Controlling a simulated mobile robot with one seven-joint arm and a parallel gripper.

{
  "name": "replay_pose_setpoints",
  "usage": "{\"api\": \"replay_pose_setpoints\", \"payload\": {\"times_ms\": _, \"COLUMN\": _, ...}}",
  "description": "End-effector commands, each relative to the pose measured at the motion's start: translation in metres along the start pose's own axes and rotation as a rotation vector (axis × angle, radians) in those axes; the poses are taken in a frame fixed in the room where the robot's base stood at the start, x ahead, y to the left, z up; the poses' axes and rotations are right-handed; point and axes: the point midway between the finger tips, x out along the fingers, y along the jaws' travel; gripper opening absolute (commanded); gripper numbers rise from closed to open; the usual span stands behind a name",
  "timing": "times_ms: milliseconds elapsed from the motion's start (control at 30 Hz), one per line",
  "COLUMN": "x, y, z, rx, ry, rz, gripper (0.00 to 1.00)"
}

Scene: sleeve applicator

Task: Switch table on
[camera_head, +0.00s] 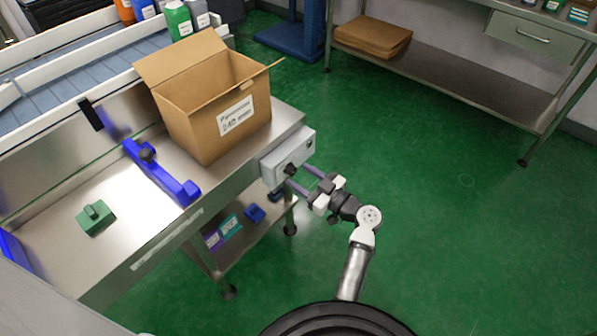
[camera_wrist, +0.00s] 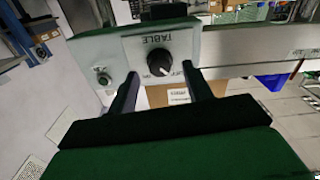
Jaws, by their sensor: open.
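A grey control box (camera_head: 283,160) is fixed to the end of the steel table (camera_head: 150,225). In the wrist view the box (camera_wrist: 112,60) carries the label TABLE and a round black knob (camera_wrist: 159,61). Small position labels sit below the knob; I cannot tell for sure which one it points to. The knob also shows in the head view (camera_head: 290,169). My gripper (camera_head: 298,177) is open, its fingers pointing at the box's front face. In the wrist view my gripper's fingers (camera_wrist: 160,72) stand on either side of the knob, apparently not closed on it.
An open cardboard box (camera_head: 205,125) stands on the table above the control box. A blue bar (camera_head: 160,172) and a green block (camera_head: 96,217) lie on the tabletop. A lower shelf (camera_head: 255,240) holds small items. The green floor (camera_head: 460,230) to the right is clear.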

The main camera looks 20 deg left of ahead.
Motion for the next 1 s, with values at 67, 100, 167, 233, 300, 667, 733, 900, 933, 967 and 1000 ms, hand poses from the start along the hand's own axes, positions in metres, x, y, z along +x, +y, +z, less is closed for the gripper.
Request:
{"api": "replay_pose_setpoints", "payload": {"times_ms": 67, "x": 0.01, "y": 0.0, "z": -0.001, "rx": 0.0, "ry": 0.0, "rz": -0.002, "gripper": 0.5}}
{"api": "replay_pose_setpoints", "payload": {"times_ms": 100, "x": 0.013, "y": 0.0, "z": -0.001, "rx": 0.0, "ry": 0.0, "rz": -0.002, "gripper": 0.5}}
{"api": "replay_pose_setpoints", "payload": {"times_ms": 167, "x": 0.016, "y": 0.0, "z": -0.001, "rx": 0.0, "ry": 0.0, "rz": -0.001, "gripper": 0.5}}
{"api": "replay_pose_setpoints", "payload": {"times_ms": 233, "x": 0.018, "y": 0.0, "z": -0.001, "rx": -0.001, "ry": 0.0, "rz": 0.0, "gripper": 0.5}}
{"api": "replay_pose_setpoints", "payload": {"times_ms": 300, "x": 0.019, "y": 0.0, "z": 0.0, "rx": -0.001, "ry": 0.0, "rz": 0.001, "gripper": 0.5}}
{"api": "replay_pose_setpoints", "payload": {"times_ms": 667, "x": 0.019, "y": 0.0, "z": 0.0, "rx": 0.0, "ry": 0.0, "rz": 0.0, "gripper": 0.28}}
{"api": "replay_pose_setpoints", "payload": {"times_ms": 733, "x": 0.019, "y": 0.0, "z": 0.0, "rx": 0.0, "ry": 0.0, "rz": 0.0, "gripper": 0.19}}
{"api": "replay_pose_setpoints", "payload": {"times_ms": 900, "x": 0.019, "y": 0.0, "z": 0.0, "rx": 0.0, "ry": 0.0, "rz": 0.0, "gripper": 0.06}}
{"api": "replay_pose_setpoints", "payload": {"times_ms": 933, "x": 0.019, "y": 0.0, "z": 0.0, "rx": 0.001, "ry": 0.0, "rz": 0.0, "gripper": 0.06}}
{"api": "replay_pose_setpoints", "payload": {"times_ms": 967, "x": 0.019, "y": 0.0, "z": 0.0, "rx": 0.003, "ry": 0.0, "rz": 0.0, "gripper": 0.06}}
{"api": "replay_pose_setpoints", "payload": {"times_ms": 1000, "x": 0.019, "y": 0.0, "z": 0.0, "rx": 0.007, "ry": 0.0, "rz": 0.0, "gripper": 0.06}}
